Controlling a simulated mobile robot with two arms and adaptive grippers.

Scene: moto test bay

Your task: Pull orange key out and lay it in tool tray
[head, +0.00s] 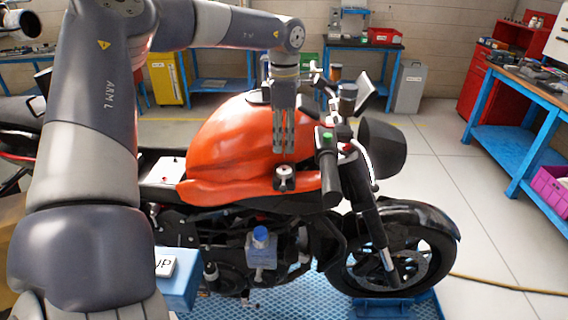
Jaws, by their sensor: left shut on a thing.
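My left gripper (285,150) points straight down beside the orange motorcycle tank. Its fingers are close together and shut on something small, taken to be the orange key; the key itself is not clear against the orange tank. Just below the fingertips is a dark, round lock-like part with a pale top (285,177). I cannot tell whether the key still touches it. A pale flat panel (166,169) with small red marks lies behind the tank; I cannot tell if it is the tool tray. My right gripper is not in view.
The motorcycle (232,137) stands on a blue grated platform (290,305). Its handlebar grip (327,165) and headlight (388,147) are right of the gripper. A blue stand (180,288) with a lettered label is at lower left. A workbench (530,88) is at right; floor between is clear.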

